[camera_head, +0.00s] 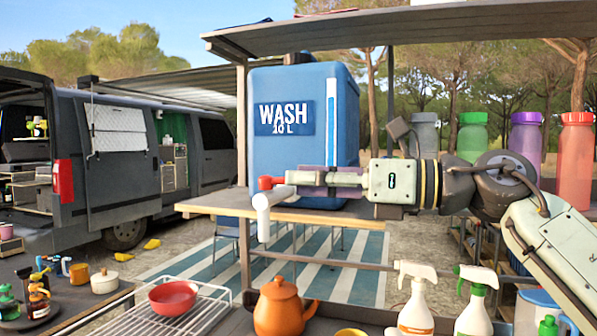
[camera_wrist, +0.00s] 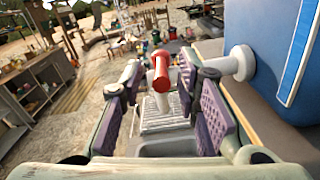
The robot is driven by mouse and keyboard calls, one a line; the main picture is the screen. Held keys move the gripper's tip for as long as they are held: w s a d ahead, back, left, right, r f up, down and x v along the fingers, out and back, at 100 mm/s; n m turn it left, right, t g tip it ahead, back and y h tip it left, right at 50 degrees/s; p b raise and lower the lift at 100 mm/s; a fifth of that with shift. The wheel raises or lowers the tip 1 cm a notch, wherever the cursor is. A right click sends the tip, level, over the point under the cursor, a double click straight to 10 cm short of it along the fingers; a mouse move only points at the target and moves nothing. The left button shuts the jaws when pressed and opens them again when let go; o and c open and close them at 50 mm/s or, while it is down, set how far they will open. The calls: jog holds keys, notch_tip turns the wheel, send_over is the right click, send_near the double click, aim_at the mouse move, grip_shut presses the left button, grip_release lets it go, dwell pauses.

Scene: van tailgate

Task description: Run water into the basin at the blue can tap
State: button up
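In the wrist view the red lever (camera_wrist: 160,70) points toward the camera above the white spout (camera_wrist: 162,103). My gripper (camera_head: 300,178) is level with the lever, to its right. Its purple-padded fingers (camera_wrist: 162,100) are apart, with the tap showing in the gap; contact cannot be told. A grey basin-like recess (camera_wrist: 165,147) shows below; no water is visible.
The wooden shelf (camera_head: 330,213) runs close under my gripper. Below are a wire rack (camera_head: 185,318) with a red bowl (camera_head: 173,297), an orange teapot (camera_head: 280,308) and spray bottles (camera_head: 416,300). Coloured bottles (camera_head: 526,140) stand behind my arm. A roof (camera_head: 400,30) hangs above.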

jog(key=shift+x, duration=0.95)
grip_shut()
